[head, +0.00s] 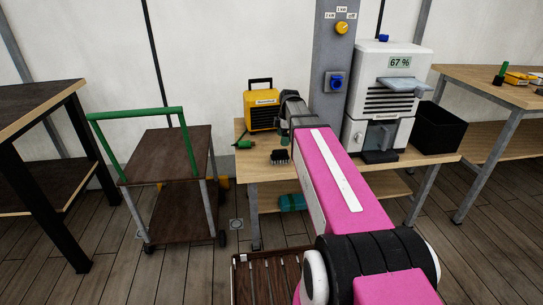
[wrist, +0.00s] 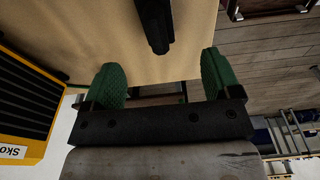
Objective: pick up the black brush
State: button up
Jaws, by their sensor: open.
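The black brush (head: 280,157) lies on the light wooden table (head: 262,189) near its front edge, left of my pink arm in the head view. My gripper (wrist: 161,76) shows in the wrist view with its two green-padded fingers wide apart and nothing between them. A dark elongated object (wrist: 155,22) lies over the tabletop at the top of the wrist view, beyond the fingers; I cannot tell for certain that it is the brush. In the head view my gripper (head: 284,128) is above the table, close to the brush and partly hidden by my arm.
A yellow box (head: 261,111) stands behind the brush; it also shows in the wrist view (wrist: 25,105). A green-handled tool (head: 244,145) lies left of the brush. A grey post (head: 333,60), white machine (head: 388,85) and black bin (head: 438,128) stand to the right. A green-railed cart (head: 170,152) is left.

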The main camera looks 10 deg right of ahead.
aim_at(279, 150)
jog(key=shift+a+f, duration=0.15)
jog(key=shift+f, duration=0.3)
jog(key=f, duration=0.6)
jog(key=a+f, duration=0.1)
jog(key=f, duration=0.2)
jog(key=shift+w+a+f, duration=0.1)
jog(key=shift+w+f, duration=0.15)
jog(key=shift+f, duration=0.1)
jog(key=c, duration=1.1)
jog(key=shift+r, duration=0.2)
jog(key=shift+r, duration=0.6)
notch_tip(279, 150, up, 2)
jog(key=shift+r, duration=0.25)
jog(key=s+a+r, duration=0.2)
jog(key=a, duration=0.1)
jog(key=s+a+r, duration=0.2)
jog(key=a, duration=0.1)
jog(key=s+a+r, duration=0.2)
jog(key=a+r, duration=0.1)
jog(key=a, duration=0.1)
